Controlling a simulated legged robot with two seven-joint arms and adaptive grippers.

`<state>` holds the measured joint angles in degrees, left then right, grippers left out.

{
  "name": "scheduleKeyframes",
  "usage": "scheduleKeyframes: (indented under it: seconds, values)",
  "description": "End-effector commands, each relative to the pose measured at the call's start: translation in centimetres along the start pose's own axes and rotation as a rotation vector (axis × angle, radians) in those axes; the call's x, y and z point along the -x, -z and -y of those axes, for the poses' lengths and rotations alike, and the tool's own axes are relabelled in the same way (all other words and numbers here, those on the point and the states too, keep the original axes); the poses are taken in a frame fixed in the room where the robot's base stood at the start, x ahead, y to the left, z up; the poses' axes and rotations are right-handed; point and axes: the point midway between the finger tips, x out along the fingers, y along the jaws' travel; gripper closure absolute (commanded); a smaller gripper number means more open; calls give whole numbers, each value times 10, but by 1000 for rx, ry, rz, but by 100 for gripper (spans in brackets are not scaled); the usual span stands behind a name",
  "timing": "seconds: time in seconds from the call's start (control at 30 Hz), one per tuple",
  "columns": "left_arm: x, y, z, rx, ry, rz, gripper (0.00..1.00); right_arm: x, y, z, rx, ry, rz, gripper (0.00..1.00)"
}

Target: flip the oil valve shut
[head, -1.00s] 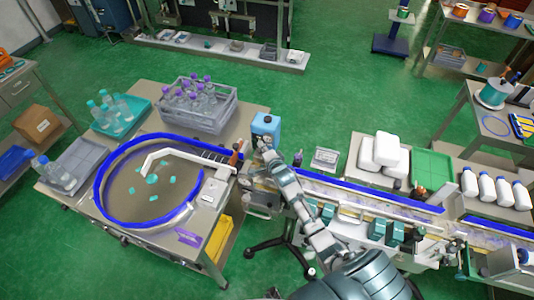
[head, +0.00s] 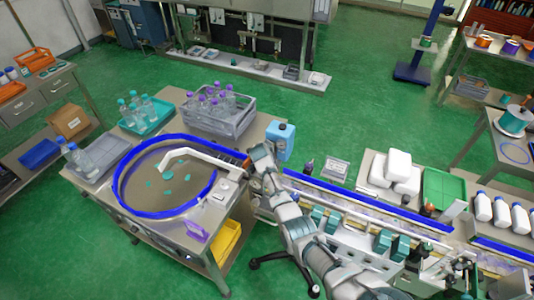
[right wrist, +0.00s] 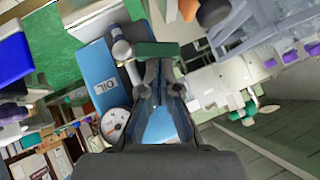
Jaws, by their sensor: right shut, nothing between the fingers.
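A blue oil can (head: 281,140) stands at the right end of the round feeder table in the head view. In the right wrist view the labelled oil can (right wrist: 98,68) is left of my fingers, with a round gauge (right wrist: 114,123) below it. A green bar (right wrist: 158,50), apparently the valve lever, lies crosswise just beyond my fingertips beside a pale metal fitting (right wrist: 122,50). My right gripper (right wrist: 159,72) is shut and empty; whether it touches the bar I cannot tell. In the head view my right gripper (head: 256,158) is close to the can's left side. My left gripper is not in view.
The round feeder bowl with its blue rim (head: 116,186) is left of my arm. A grey crate of bottles (head: 232,125) stands behind it. A conveyor (head: 350,205) runs to the right. Green floor (head: 380,100) lies open beyond.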

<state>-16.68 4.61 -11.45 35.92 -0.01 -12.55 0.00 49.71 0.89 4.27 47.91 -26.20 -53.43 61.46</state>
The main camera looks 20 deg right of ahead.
Motion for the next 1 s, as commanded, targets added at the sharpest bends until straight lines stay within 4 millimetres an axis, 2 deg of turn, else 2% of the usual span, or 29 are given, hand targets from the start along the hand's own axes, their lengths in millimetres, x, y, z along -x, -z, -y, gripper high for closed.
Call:
scheduleKeyframes:
  seconds: [0.03, 0.1, 0.4, 0.63, 1.0]
  values:
    - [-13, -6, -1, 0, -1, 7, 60, -5, -5, 0, 30, -29, 0, 100]
    - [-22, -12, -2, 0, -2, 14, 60, -7, -6, 0, 73, -72, -1, 100]
    - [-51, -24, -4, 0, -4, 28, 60, -12, -12, 2, 223, -222, 1, 100]
    - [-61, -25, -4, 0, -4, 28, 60, -13, -13, 1, 214, -215, 1, 100]
    - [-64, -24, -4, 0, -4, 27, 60, -13, -12, 2, 213, -214, 0, 100]
